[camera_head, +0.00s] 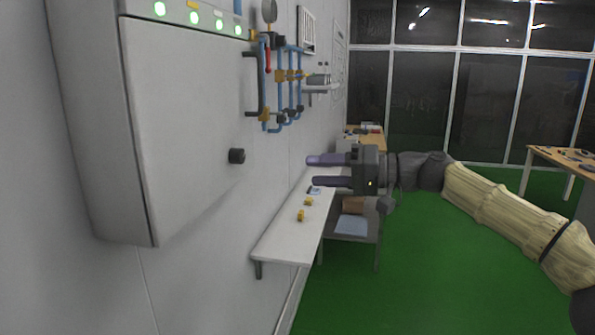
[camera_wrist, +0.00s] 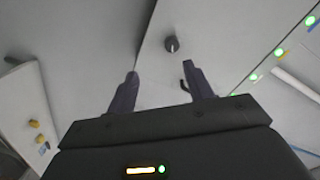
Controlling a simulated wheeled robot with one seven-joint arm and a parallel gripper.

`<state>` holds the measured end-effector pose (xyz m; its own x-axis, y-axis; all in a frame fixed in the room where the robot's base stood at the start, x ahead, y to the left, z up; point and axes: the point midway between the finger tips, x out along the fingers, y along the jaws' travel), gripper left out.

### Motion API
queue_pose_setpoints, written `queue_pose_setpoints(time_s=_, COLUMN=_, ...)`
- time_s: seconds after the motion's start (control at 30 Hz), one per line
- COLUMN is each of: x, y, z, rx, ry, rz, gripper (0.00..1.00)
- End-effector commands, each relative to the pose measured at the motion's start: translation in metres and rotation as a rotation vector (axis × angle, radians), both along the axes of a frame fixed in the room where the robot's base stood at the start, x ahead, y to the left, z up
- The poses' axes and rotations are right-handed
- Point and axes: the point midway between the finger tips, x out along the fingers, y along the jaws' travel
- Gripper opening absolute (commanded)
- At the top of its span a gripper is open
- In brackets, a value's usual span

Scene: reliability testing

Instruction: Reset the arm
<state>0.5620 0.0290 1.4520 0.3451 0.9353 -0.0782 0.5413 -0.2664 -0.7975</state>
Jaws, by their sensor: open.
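My gripper (camera_head: 318,170) is at the end of my arm, stretched out in front of the wall above the white shelf. Its two purple-grey fingers point left toward the wall and are apart with nothing between them. In the wrist view the open fingers (camera_wrist: 160,90) show at the lower middle, pointing toward the grey-white cabinet (camera_wrist: 215,45) with its black knob (camera_wrist: 171,44). In the head view the closed cabinet (camera_head: 185,130) hangs at the left, with its black knob (camera_head: 237,156) left of my gripper and apart from it.
Blue pipes with a gauge (camera_head: 283,80) are on the wall. A wooden table (camera_head: 560,157) stands at right. Green floor (camera_head: 430,285) is clear below my arm.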

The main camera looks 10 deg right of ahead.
Motion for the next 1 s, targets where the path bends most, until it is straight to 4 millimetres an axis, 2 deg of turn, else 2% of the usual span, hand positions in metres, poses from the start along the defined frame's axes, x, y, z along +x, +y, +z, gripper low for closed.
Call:
queue_pose_setpoints(time_s=0.03, x=0.002, y=0.017, z=-0.016, rx=-0.038, ry=0.027, rz=0.012, gripper=0.52)
queue_pose_setpoints(time_s=0.17, x=0.008, y=0.060, z=-0.074, rx=-0.169, ry=0.120, rz=0.029, gripper=0.52)
queue_pose_setpoints(time_s=0.2, x=0.008, y=0.074, z=-0.096, rx=-0.217, ry=0.152, rz=0.035, gripper=0.52)
queue_pose_setpoints(time_s=0.33, x=0.000, y=0.107, z=-0.168, rx=-0.388, ry=0.250, rz=0.040, gripper=0.52)
queue_pose_setpoints(time_s=0.43, x=-0.013, y=0.121, z=-0.220, rx=-0.524, ry=0.314, rz=0.035, gripper=0.52)
queue_pose_setpoints(time_s=0.57, x=-0.034, y=0.122, z=-0.277, rx=-0.691, ry=0.380, rz=0.014, gripper=0.52)
queue_pose_setpoints(time_s=0.7, x=-0.061, y=0.109, z=-0.323, rx=-0.854, ry=0.430, rz=-0.025, gripper=0.52)
queue_pose_setpoints(time_s=0.83, x=-0.086, y=0.087, z=-0.352, rx=-0.987, ry=0.461, rz=-0.074, gripper=0.52)
queue_pose_setpoints(time_s=1.0, x=-0.121, y=0.052, z=-0.371, rx=-1.124, ry=0.486, rz=-0.155, gripper=0.52)
